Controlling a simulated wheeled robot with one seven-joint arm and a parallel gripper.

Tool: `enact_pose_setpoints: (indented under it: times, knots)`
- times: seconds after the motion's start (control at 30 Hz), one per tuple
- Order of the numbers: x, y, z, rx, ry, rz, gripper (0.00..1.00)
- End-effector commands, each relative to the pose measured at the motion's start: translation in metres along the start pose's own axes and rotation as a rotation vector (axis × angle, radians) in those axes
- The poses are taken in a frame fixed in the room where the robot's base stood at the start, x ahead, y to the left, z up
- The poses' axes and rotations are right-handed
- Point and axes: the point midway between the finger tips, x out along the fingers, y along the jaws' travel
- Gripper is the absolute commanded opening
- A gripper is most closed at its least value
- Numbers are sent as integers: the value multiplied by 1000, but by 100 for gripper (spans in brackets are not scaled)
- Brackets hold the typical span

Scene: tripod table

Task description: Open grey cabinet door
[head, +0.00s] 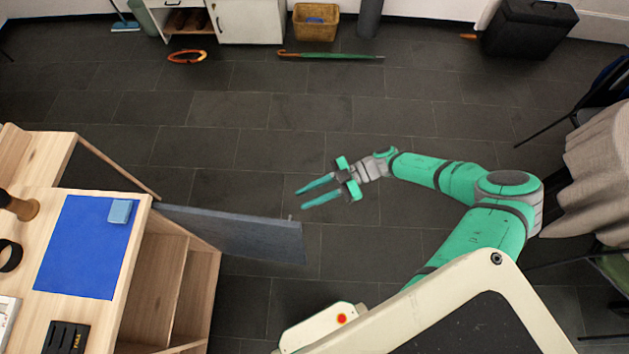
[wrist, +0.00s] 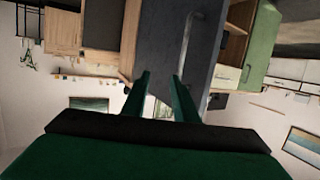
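The grey cabinet door (head: 235,233) stands swung out from the wooden cabinet (head: 205,275), whose open compartment shows below it. My gripper (head: 300,198) is open and empty, to the right of the door's free end, with its fingers pointing left toward it. In the wrist view the grey door (wrist: 155,45) fills the middle, beyond my two parted fingers (wrist: 161,78). Its metal bar handle (wrist: 187,45) runs down toward the right fingertip. Whether that finger touches the handle cannot be told; neither finger is closed on it.
The wooden desk top holds a blue mat (head: 85,250) and a black box (head: 66,337). A cloth-covered table (head: 600,170) and dark chairs stand at the right. An umbrella (head: 330,56) and a basket (head: 316,22) lie far back. The tiled floor between is clear.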

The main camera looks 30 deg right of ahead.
Motion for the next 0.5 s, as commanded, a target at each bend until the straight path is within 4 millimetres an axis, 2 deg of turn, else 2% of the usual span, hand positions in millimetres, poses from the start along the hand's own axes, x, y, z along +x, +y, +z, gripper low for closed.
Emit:
enact_pose_setpoints:
  times: [0.5]
  knots:
    - [-20,24,6,0,0,0,26]
